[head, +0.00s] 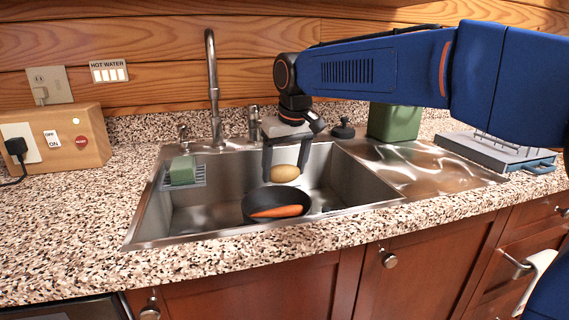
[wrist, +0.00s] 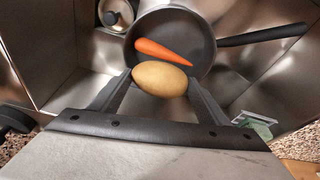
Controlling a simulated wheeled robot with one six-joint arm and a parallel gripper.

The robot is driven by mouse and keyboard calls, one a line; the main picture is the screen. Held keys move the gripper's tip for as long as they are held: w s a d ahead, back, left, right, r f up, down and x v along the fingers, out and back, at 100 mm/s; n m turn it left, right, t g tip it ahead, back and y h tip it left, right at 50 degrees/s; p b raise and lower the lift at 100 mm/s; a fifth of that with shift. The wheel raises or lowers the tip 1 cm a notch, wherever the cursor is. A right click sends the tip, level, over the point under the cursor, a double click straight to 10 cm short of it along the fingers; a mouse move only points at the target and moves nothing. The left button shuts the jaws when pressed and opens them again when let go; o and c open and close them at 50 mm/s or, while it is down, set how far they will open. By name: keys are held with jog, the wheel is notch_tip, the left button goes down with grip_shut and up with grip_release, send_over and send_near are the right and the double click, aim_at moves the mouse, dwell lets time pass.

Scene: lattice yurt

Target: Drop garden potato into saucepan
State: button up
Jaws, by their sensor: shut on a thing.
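The garden potato (head: 285,173) is tan and oval, and it also shows in the wrist view (wrist: 159,79). My gripper (head: 284,172) is shut on the potato and holds it over the sink. The dark saucepan (head: 254,196) stands in the sink basin below the potato, with an orange carrot (head: 277,211) inside. In the wrist view the saucepan (wrist: 189,30) lies beyond the potato, with its handle (wrist: 262,35) pointing right. The potato appears above the pan's near rim there and overlaps part of it.
The steel sink (head: 180,219) has walls around the pan. A tall faucet (head: 213,90) rises behind it. A green container (head: 394,122) stands behind the drainboard (head: 425,170). The front counter is clear.

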jog(key=shift+f, duration=2.8)
jog(key=o, duration=1.2)
jog(key=v, duration=1.7)
jog(key=shift+r, duration=0.15)
jog(key=shift+s, duration=0.1)
